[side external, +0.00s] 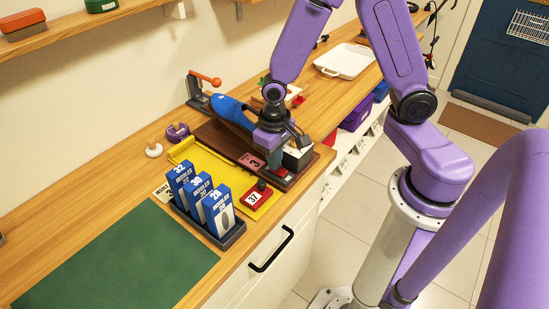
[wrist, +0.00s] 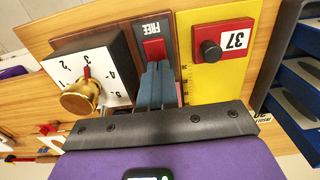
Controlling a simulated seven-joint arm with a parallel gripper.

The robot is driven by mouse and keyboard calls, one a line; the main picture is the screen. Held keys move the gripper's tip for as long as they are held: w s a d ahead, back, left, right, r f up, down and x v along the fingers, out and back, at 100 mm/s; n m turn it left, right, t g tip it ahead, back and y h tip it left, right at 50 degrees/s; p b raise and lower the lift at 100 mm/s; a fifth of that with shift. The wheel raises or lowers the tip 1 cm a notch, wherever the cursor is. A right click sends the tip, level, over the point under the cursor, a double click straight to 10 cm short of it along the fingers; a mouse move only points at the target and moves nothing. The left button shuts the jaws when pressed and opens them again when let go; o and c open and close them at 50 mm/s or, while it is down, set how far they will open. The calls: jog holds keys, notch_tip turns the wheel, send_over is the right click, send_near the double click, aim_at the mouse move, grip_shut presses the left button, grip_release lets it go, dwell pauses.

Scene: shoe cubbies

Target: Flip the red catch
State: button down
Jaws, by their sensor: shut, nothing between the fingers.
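The red catch (wrist: 153,49) sits on a dark plate marked FREE (wrist: 153,27) in the wrist view. My gripper (wrist: 157,66) is shut and empty. Its blue-grey fingertips are right beside the lower edge of the catch in the picture and partly cover the plate below it. I cannot tell whether they touch the catch.
A white dial box (wrist: 107,55) with a brass knob (wrist: 80,97) stands left of the catch. A yellow plate (wrist: 209,76) with a red 37 block (wrist: 236,38) and dark knob lies right. Blue boxes (side external: 216,210) stand in a tray near the green mat (side external: 115,262).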

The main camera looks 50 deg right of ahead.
jog(key=shift+w+f+g, duration=0.1)
jog(key=shift+f+g, duration=0.45)
jog(key=shift+g, duration=0.15)
jog(key=shift+d, duration=0.1)
jog(key=shift+s, duration=0.2)
jog(key=shift+s+r, duration=0.2)
jog(key=shift+s, duration=0.55)
jog(key=shift+r, duration=0.1)
notch_tip(320, 180, up, 14)
jog(key=w, duration=0.2)
jog(key=shift+w+a, duration=0.3)
jog(key=shift+w, duration=0.05)
jog(key=shift+r, duration=0.1)
